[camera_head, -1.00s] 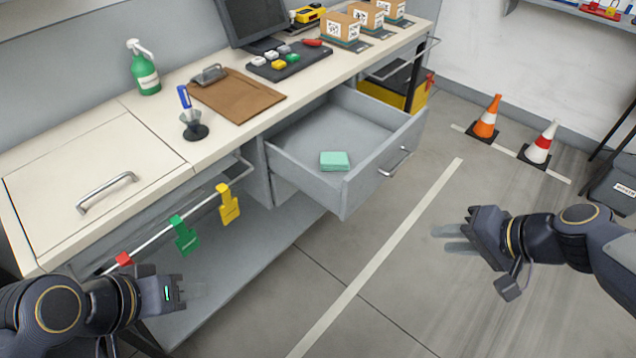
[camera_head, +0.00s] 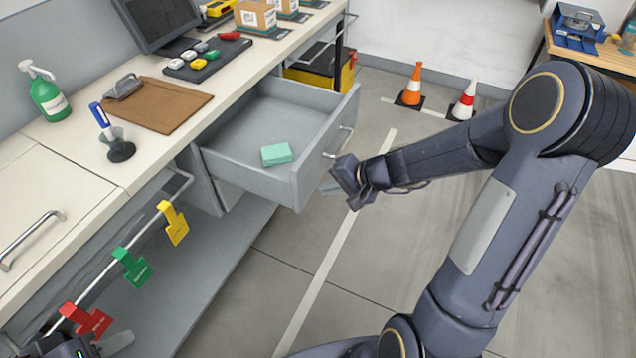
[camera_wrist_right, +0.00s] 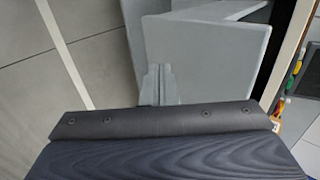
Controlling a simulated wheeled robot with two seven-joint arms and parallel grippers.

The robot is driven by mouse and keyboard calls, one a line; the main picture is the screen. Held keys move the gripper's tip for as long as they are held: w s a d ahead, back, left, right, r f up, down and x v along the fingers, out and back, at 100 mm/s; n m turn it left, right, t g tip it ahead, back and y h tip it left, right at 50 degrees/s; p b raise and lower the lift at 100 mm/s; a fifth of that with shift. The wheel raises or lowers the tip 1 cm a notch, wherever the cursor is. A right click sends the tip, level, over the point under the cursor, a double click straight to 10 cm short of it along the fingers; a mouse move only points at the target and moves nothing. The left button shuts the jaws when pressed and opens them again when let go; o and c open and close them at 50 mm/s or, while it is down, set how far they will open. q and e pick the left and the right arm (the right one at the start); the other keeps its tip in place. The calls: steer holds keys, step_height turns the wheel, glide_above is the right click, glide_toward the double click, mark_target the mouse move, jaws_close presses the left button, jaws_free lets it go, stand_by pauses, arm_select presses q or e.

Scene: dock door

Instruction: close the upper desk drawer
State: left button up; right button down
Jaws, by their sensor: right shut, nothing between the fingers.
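The upper desk drawer (camera_head: 248,178) is pulled out from under the desk top, with a teal block (camera_head: 277,154) lying inside it. Its bar handle (camera_head: 339,142) is on the front panel. My right gripper (camera_head: 331,187) is shut and empty, close to the drawer's front panel below the handle. In the right wrist view, the shut fingers (camera_wrist_right: 158,84) overlap the grey drawer (camera_wrist_right: 205,50); whether they touch it I cannot tell. My left gripper (camera_head: 112,343) is at the bottom left edge, mostly cut off, so its jaws are unclear.
The desk top (camera_head: 75,165) holds a spray bottle (camera_head: 48,92), a clipboard (camera_head: 160,104) and boxes (camera_head: 256,15). Red, green and yellow tags (camera_head: 173,223) hang on a rail below. Traffic cones (camera_head: 412,85) stand behind on the floor. Open floor (camera_head: 300,255) lies before the drawer.

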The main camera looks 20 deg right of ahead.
mark_target(307, 185)
steer(key=shift+w+a+r, duration=0.2)
steer(key=shift+w+a, duration=0.7)
steer(key=shift+w, duration=0.15)
arm_select(q)
steer(key=shift+r, duration=0.5)
arm_select(e)
steer(key=shift+w, duration=0.1)
steer(key=shift+a, duration=0.15)
